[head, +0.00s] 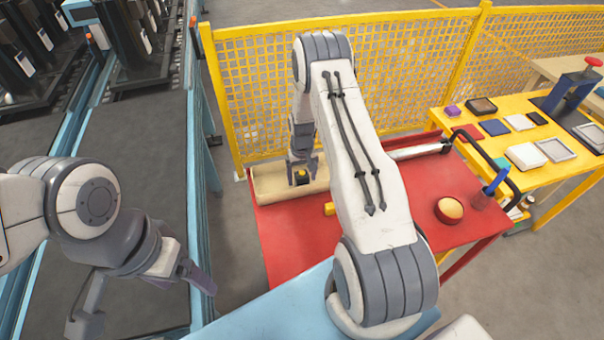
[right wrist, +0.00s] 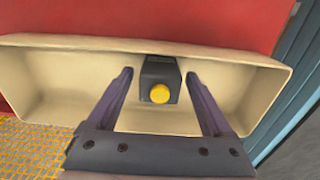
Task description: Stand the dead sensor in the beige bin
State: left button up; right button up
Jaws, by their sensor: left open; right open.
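The beige bin (head: 268,184) is a long shallow tray at the far left end of the red cart top. It also fills much of the right wrist view (right wrist: 60,90). The dead sensor, a dark block with a yellow round end (right wrist: 160,75), is inside the bin near its middle, against or close to one long wall. My left gripper (head: 150,300) is open and empty, over the conveyor side.
The red cart (head: 290,240) also carries a round yellow-topped item (head: 450,209), a yellow block (head: 330,209) and a black handle. A yellow mesh fence (head: 270,80) stands behind the bin. A yellow table (head: 470,120) with several small items is at right.

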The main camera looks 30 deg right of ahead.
jog(key=shift+r, duration=0.25)
jog(key=shift+r+b, duration=0.3)
jog(key=shift+r, duration=0.1)
notch_tip(320, 180, up, 11)
jog(key=b, duration=0.3)
jog(key=s+a+r+n, duration=0.2)
jog(key=s+a+r, duration=0.3)
jog(key=a, duration=0.5)
jog(key=s+a+r+n, duration=0.35)
jog(key=a+r, duration=0.25)
jog(key=a, duration=0.4)
jog(key=s+a+r+n+b, duration=0.1)
jog(key=s+a, duration=0.3)
jog(key=s, duration=0.6)
jog(key=s+a+r+n+y+b, duration=0.1)
jog(key=s+a+n, duration=0.2)
jog(key=s, duration=0.8)
jog(key=shift+s+a+n, duration=0.3)
jog(key=shift+a+n, duration=0.05)
